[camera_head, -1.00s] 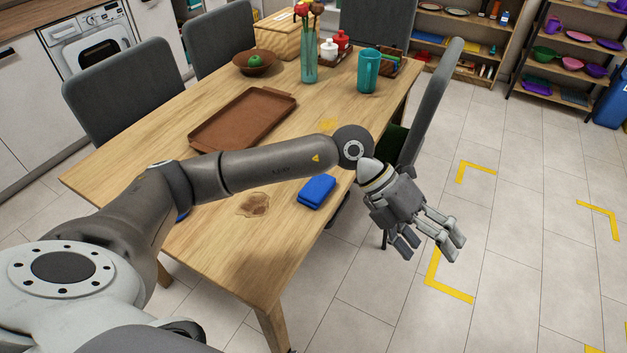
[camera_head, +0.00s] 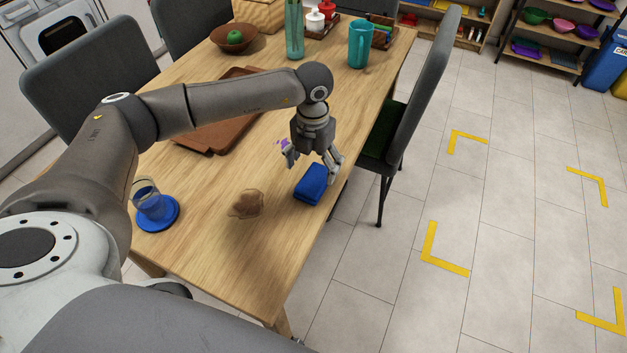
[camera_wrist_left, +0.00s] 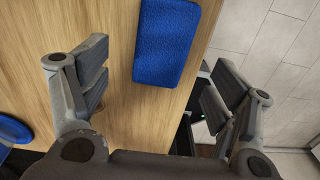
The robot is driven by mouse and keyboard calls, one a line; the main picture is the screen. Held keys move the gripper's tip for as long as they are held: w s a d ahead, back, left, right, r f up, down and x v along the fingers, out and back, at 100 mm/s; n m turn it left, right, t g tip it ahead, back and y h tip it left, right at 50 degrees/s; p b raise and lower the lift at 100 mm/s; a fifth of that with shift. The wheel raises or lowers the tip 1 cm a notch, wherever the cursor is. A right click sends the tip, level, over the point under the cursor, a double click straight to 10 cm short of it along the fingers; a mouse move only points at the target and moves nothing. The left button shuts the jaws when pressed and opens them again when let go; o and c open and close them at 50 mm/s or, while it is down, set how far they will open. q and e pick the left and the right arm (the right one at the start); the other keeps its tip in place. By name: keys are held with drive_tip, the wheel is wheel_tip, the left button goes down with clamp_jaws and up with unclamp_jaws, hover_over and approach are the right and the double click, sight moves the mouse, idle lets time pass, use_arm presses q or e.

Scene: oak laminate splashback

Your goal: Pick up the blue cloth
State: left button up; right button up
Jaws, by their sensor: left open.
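The blue cloth (camera_head: 311,184) lies folded in a small block on the wooden table, near its right edge. My left gripper (camera_head: 312,160) points down just behind the cloth, close above it, with its fingers spread and nothing between them. In the left wrist view the cloth (camera_wrist_left: 166,42) lies ahead of the open fingers (camera_wrist_left: 155,90), apart from them. I cannot tell the exact height of the fingers over the table. My right gripper is not in view.
A brown stain (camera_head: 246,203) and a blue coaster (camera_head: 158,216) with a glass are left of the cloth. A brown tray (camera_head: 205,137), a teal mug (camera_head: 360,45) and a vase (camera_head: 294,30) stand farther back. A grey chair (camera_head: 424,90) is close on the right.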

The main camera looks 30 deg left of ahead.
sight(314, 179)
use_arm(q)
wheel_tip(314, 179, down, 5)
drive_tip(key=shift+w+r+p, duration=0.1)
drive_tip(key=shift+w+p, duration=0.05)
drive_tip(key=shift+p, duration=0.35)
drive_tip(key=c, duration=1.1)
drive_tip(key=shift+d, duration=0.1)
drive_tip(key=shift+r, duration=0.1)
drive_tip(key=shift+r, duration=0.4)
wheel_tip(314, 179, up, 2)
drive_tip(key=shift+r, duration=0.2)
drive_tip(key=s+r, duration=0.1)
drive_tip(key=r, duration=0.1)
drive_tip(key=s+d+r+b, duration=0.1)
drive_tip(key=s, duration=0.1)
drive_tip(key=s+r, duration=0.1)
drive_tip(key=r, duration=0.1)
drive_tip(key=shift+s+d+r, duration=0.35)
drive_tip(key=shift+s+d, duration=0.05)
drive_tip(key=s+d+r+b, duration=0.2)
drive_tip(key=s+d+r, duration=0.1)
drive_tip(key=s, duration=0.5)
drive_tip(key=shift+s+r, duration=0.15)
drive_tip(key=shift+r, duration=0.35)
drive_tip(key=shift+d, duration=0.1)
